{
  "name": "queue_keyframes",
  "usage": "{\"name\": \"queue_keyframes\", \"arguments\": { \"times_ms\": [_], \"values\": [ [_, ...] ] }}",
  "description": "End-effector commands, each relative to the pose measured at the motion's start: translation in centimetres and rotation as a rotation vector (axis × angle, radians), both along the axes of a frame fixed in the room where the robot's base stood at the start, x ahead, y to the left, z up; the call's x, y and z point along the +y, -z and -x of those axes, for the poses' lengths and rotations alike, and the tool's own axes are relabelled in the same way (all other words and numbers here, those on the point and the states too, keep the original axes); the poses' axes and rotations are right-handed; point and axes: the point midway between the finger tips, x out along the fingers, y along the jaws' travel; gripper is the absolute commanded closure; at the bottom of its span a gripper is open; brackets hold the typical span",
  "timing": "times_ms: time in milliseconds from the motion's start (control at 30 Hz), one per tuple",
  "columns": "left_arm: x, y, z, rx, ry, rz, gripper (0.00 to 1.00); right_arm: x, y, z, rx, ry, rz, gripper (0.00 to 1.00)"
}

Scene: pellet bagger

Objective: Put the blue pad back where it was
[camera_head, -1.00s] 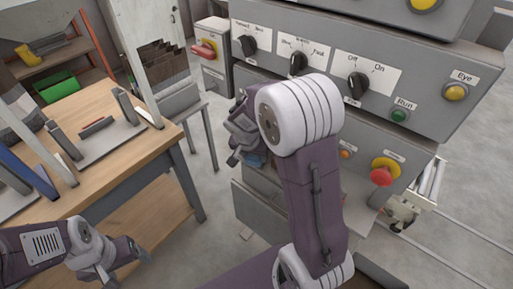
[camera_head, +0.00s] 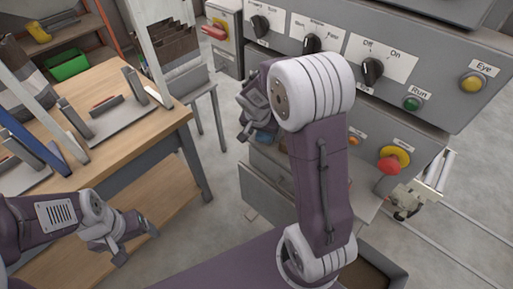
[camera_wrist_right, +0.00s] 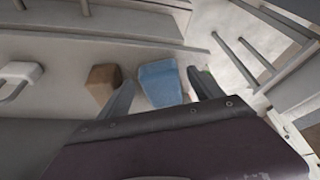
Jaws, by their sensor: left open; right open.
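The blue pad (camera_wrist_right: 160,84) lies on a pale surface in the right wrist view, between the two spread fingers of my right gripper (camera_wrist_right: 162,92). Gaps show between the pad and the fingers; I cannot tell the height of the fingers above it. My left gripper (camera_head: 136,233) is open and empty, low beside the wooden table.
A brown block (camera_wrist_right: 102,84) sits left of the pad, just outside the left finger. The grey machine panel (camera_head: 440,75) with knobs and a red stop button (camera_head: 390,166) stands close to my right arm. The wooden table (camera_head: 125,140) is at the left.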

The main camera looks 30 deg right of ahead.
Motion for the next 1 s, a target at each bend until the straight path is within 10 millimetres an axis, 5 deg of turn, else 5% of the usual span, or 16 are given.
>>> {"name": "queue_keyframes", "arguments": {
  "times_ms": [433,767,1000],
  "values": [
    [0.0,2.2,0.0,0.001,0.000,0.000,0.24,6.8,0.3,6.7,0.001,-0.006,0.000,0.25],
    [0.0,2.3,0.0,0.001,0.000,0.000,0.24,7.9,0.3,8.2,0.013,-0.013,-0.001,0.25],
    [0.0,2.3,0.0,0.001,0.000,0.000,0.24,8.5,3.2,13.6,0.216,-0.395,-0.078,0.25]
  ]
}}
